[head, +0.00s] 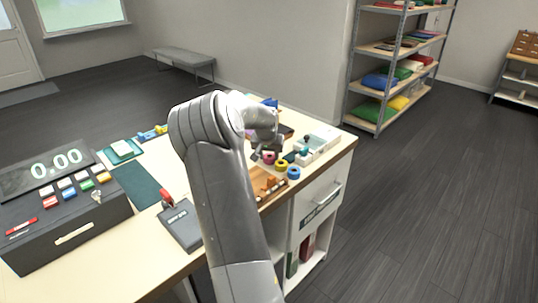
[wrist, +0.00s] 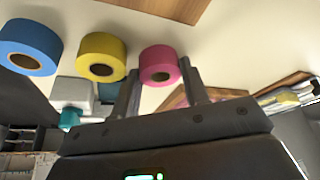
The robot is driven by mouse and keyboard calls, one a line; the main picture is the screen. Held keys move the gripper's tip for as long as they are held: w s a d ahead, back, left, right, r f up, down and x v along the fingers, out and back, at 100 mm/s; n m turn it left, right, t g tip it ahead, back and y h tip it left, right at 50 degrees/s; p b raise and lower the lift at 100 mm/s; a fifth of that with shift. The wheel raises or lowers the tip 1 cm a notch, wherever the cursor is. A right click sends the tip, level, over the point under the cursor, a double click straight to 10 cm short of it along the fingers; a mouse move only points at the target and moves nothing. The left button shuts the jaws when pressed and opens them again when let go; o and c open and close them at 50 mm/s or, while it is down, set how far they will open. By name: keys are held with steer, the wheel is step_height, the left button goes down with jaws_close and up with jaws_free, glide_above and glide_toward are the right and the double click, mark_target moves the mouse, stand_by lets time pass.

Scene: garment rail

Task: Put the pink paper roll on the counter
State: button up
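The pink paper roll (wrist: 158,64) stands at one end of a row of rolls in the wrist view. It also shows in the head view (head: 268,156), small and close by my gripper. My gripper (wrist: 162,68) has its two fingers apart in the wrist view, one on each side of the pink roll near the fingertips. I cannot tell whether either finger touches it. In the head view my arm partly hides the gripper. The pale counter (head: 148,222) runs beneath the rolls.
A yellow roll (wrist: 102,57) and a blue roll (wrist: 30,46) stand beside the pink one. A wooden tray (head: 264,184) lies close by in front. A till (head: 62,215) and a card reader (head: 181,226) occupy the left part of the counter.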

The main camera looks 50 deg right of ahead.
steer(key=shift+o, duration=0.7)
steer(key=shift+r, duration=0.35)
steer(key=v, duration=1.2)
steer(key=s+a+r+n+t+y, duration=0.1)
steer(key=a+r, duration=0.1)
steer(key=a, duration=0.6)
steer(key=s+a+r+n+t+y, duration=0.1)
steer(key=a+r+n+y, duration=0.1)
steer(key=a, duration=0.6)
steer(key=s+a+n, duration=0.4)
steer(key=s+a, duration=0.6)
steer(key=a, duration=0.4)
steer(key=s+a+n+t, duration=0.1)
steer(key=s+a+n, duration=0.3)
steer(key=s+a, duration=0.7)
steer(key=a, duration=0.4)
steer(key=shift+r+y, duration=0.3)
steer(key=shift+y, duration=0.1)
